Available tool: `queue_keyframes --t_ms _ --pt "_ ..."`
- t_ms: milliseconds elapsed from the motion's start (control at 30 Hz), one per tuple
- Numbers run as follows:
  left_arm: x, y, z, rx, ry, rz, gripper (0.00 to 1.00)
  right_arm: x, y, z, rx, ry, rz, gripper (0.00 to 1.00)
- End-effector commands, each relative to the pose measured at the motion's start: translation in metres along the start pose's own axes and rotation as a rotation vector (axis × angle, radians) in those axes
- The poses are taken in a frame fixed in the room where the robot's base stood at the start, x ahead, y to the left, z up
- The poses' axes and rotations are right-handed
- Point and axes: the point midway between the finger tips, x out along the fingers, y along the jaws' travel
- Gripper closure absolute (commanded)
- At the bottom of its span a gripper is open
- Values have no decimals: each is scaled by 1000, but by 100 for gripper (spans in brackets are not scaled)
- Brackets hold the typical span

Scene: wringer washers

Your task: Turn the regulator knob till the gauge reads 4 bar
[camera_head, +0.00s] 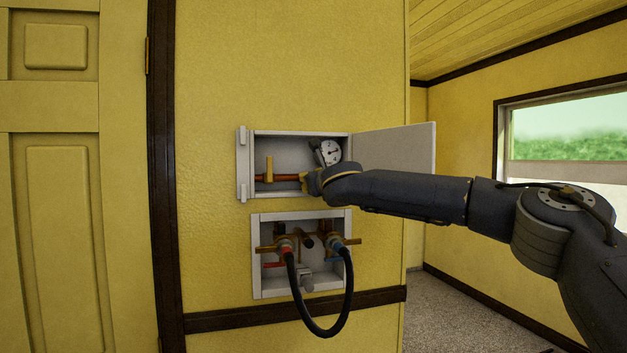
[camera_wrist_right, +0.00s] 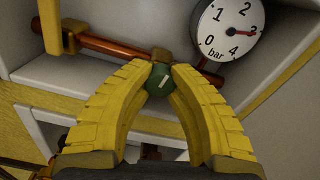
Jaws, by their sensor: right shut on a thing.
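The white round gauge (camera_head: 328,152) is in the upper wall box. In the right wrist view the gauge (camera_wrist_right: 229,30) shows a scale from 0 to 4 bar, and its red needle points right, at about 3. The green regulator knob (camera_wrist_right: 161,84) has a white mark and sits below the brass fitting on the copper pipe. My right gripper (camera_wrist_right: 160,80) has its yellow fingers closed around the knob from both sides. In the head view my right gripper (camera_head: 309,184) reaches into the box and hides the knob. My left gripper is not in view.
A copper pipe (camera_wrist_right: 115,48) with a brass valve lever (camera_head: 269,170) runs along the upper box. Its white door (camera_head: 402,150) stands open to the right, behind my arm. Below is a second box (camera_head: 258,286) with taps and a looping black hose (camera_head: 350,290).

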Motion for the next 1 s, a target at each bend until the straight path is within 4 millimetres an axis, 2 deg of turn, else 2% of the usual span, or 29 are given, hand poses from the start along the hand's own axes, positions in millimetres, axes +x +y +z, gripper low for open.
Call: queue_keyframes --t_ms 33,267,700,1000 --pt "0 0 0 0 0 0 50 -2 -3 10 7 -14 -4 100" --pt "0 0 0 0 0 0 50 -2 -4 10 81 -14 -5 100" --pt "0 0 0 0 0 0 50 -2 -7 9 395 -15 -5 100" --pt "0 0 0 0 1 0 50 -2 -8 10 544 -16 -6 100"
